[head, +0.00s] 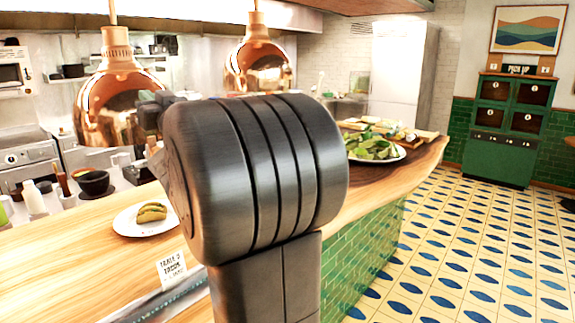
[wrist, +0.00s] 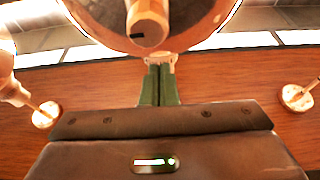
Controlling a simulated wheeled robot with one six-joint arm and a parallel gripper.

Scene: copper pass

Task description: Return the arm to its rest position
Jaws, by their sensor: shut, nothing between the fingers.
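My gripper (wrist: 159,85) shows in the wrist view with its two green fingers closed together and nothing between them. The wrist view looks upward, and the fingers lie in front of a wooden panel, just below a large copper lamp (wrist: 110,15) in the picture. In the head view my dark grey arm fills the middle, raised above the counter (head: 95,275). A dark part of my arm's end shows beside the left copper lamp (head: 108,90); the fingers cannot be made out there.
A plate with tacos (head: 152,214) stands on the counter behind a small card (head: 171,267). A second copper lamp (head: 258,62) hangs behind my arm. A plate of greens (head: 374,148) is at right. The tiled floor (head: 470,240) at right is clear.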

